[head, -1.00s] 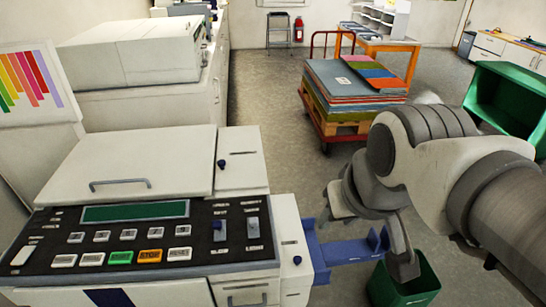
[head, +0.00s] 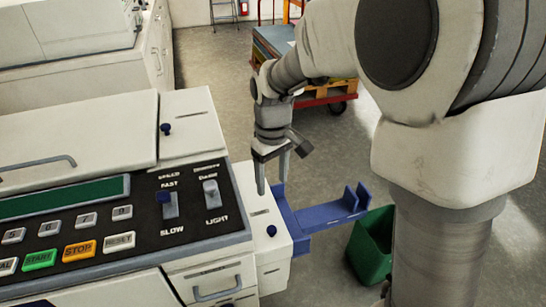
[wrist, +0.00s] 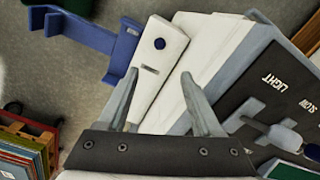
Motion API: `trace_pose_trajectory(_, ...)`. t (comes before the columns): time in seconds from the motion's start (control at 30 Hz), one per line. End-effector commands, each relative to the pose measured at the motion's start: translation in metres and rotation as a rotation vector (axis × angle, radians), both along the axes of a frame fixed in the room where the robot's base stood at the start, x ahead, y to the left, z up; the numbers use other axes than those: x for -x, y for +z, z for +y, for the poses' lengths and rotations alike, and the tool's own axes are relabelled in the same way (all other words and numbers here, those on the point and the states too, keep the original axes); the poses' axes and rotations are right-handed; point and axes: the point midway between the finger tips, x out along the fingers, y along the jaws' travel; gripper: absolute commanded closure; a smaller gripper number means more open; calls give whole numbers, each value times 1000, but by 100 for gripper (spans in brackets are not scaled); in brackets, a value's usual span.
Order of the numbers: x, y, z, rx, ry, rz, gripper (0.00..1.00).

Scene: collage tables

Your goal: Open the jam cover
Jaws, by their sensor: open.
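A copier-like machine (head: 75,135) fills the left of the head view. No label marks a jam cover. My gripper (head: 272,186) points down above the side panel's far end, fingers apart and empty. In the wrist view its fingers (wrist: 159,76) appear over the side panel.
A blue tray (head: 318,214) sticks out from the machine's right side. A drawer handle (head: 217,290) is on the front. A loaded cart (head: 328,91) stands behind my arm, with open floor around it.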

Motion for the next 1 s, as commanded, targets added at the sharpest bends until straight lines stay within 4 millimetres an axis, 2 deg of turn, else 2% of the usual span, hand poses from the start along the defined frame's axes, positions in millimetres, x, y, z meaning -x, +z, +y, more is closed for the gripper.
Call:
trace_pose_trajectory(0.03,-2,-8,3,2,10,7,33)
trace_pose_trajectory(0.27,-3,-26,5,5,21,15,33)
trace_pose_trajectory(0.8,-2,-140,5,5,19,16,33)
trace_pose_trajectory(1.0,-3,-171,5,5,19,14,33)
